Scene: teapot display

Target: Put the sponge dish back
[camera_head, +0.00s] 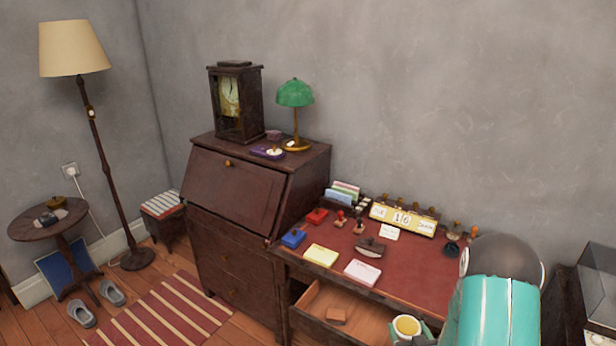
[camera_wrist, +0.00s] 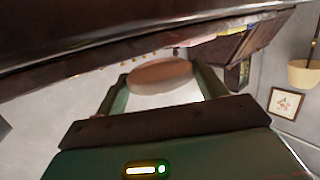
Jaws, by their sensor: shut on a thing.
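The sponge dish (camera_head: 406,326) is a small round whitish dish with a yellow-orange top, low in the head view. My gripper (camera_head: 408,335) is shut on it, near the right end of the open desk drawer (camera_head: 334,334). In the wrist view, both fingers close on the sides of the dish (camera_wrist: 162,75), whose brownish oval face shows between them. I cannot tell whether the dish is over the drawer or in front of it. The red-topped desk (camera_head: 425,280) is just behind.
A dark edge (camera_wrist: 120,35) crosses close above in the wrist view.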

